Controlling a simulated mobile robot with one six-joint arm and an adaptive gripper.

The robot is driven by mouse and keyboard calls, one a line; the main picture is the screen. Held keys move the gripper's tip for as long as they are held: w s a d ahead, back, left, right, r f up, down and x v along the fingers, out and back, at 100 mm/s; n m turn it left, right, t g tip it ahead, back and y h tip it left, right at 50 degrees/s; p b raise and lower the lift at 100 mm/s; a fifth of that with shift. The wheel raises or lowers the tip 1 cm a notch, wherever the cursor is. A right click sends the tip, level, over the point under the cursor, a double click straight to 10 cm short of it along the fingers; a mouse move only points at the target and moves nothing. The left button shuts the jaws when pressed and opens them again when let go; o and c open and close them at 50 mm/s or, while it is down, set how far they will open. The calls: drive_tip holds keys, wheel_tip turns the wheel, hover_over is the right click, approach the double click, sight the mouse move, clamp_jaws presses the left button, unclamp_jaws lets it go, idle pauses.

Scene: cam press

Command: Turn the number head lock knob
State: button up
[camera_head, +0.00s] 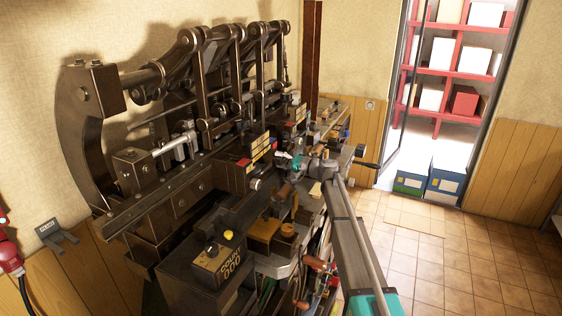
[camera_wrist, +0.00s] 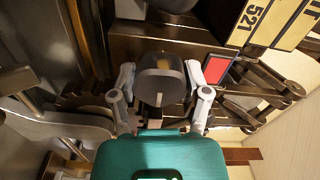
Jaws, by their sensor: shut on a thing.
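A dark round knob (camera_wrist: 160,82), which I take for the number head lock knob, sits between the two grey fingers of my gripper (camera_wrist: 160,88) in the wrist view. The fingers are shut on it from both sides. A yellow number plate reading 521 (camera_wrist: 258,18) and a red plate (camera_wrist: 217,68) are just right of the knob. In the head view my gripper (camera_head: 287,161) reaches the press beside a stack of yellow number plates (camera_head: 261,146). The knob is too small or hidden there to make out.
The large dark press (camera_head: 150,160) fills the left, with linkage arms above. A counter box with a yellow button (camera_head: 228,235) stands at the front. Dark metal levers (camera_wrist: 262,85) lie close right of my gripper. The tiled floor (camera_head: 440,240) at right is mostly clear.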

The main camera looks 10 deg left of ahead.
drive_tip(key=shift+n, duration=1.3)
drive_tip(key=shift+s+f, duration=0.1)
drive_tip(key=o, duration=1.1)
drive_tip(key=shift+o, duration=0.2)
drive_tip(key=v, duration=1.1)
drive_tip(key=shift+d, duration=0.4)
drive_tip(key=shift+s, duration=0.1)
